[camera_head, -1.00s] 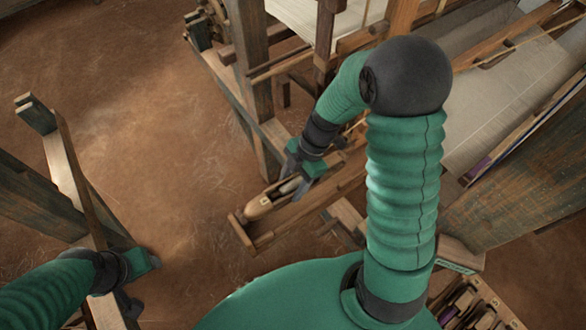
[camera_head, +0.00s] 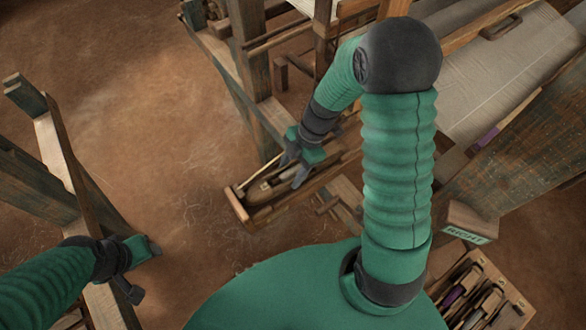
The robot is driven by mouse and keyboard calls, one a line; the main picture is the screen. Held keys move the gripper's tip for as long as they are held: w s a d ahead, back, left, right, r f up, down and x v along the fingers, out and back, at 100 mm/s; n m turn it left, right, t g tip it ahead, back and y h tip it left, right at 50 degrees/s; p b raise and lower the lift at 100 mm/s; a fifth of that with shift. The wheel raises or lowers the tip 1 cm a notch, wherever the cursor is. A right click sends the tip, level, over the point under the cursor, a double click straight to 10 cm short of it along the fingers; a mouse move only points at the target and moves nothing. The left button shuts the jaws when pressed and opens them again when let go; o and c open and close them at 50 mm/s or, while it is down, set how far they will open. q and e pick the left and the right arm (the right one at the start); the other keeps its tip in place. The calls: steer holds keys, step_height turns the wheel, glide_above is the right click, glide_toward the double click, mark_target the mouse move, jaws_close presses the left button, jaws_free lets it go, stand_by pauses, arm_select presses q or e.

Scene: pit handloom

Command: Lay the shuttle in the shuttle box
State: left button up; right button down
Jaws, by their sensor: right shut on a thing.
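The wooden shuttle (camera_head: 256,192) lies lengthwise within the long wooden shuttle box (camera_head: 238,207), between its side walls at the box's near left end. My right gripper (camera_head: 292,176) reaches down over the box and is shut on the shuttle, its dark fingers on either side. The fingers hide part of the shuttle, so I cannot tell whether it rests on the box floor. My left gripper (camera_head: 146,270) is at the lower left, far from the shuttle, by a wooden beam.
The loom frame post (camera_head: 252,65) stands just behind the box. Pale cloth (camera_head: 500,75) stretches at the upper right. A wooden rack of shuttles (camera_head: 510,305) and a block marked RIGHT (camera_head: 466,236) are at the lower right. The earthen floor (camera_head: 170,120) at left is clear.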

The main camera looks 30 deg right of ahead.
steer(key=shift+a+f, duration=0.2)
steer(key=shift+a, duration=0.2)
arm_select(q)
steer(key=shift+w+a+f, duration=0.1)
steer(key=shift+a+f, duration=0.25)
steer(key=shift+a, duration=0.05)
arm_select(e)
steer(key=shift+d, duration=0.1)
steer(key=c, duration=0.9)
jaws_free()
steer(key=shift+d, duration=0.15)
arm_select(q)
steer(key=shift+d+r, duration=0.1)
steer(key=shift+d, duration=0.25)
arm_select(e)
steer(key=o, duration=0.4)
steer(key=shift+d, duration=0.25)
steer(key=shift+a, duration=0.15)
steer(key=shift+w+r+p, duration=0.1)
steer(key=shift+r+p, duration=2.45)
steer(key=shift+r, duration=1.5)
arm_select(q)
steer(key=v, duration=0.2)
steer(key=w+v, duration=0.1)
steer(key=v, duration=0.2)
steer(key=shift+w+a, duration=0.1)
arm_select(e)
steer(key=shift+f, duration=0.1)
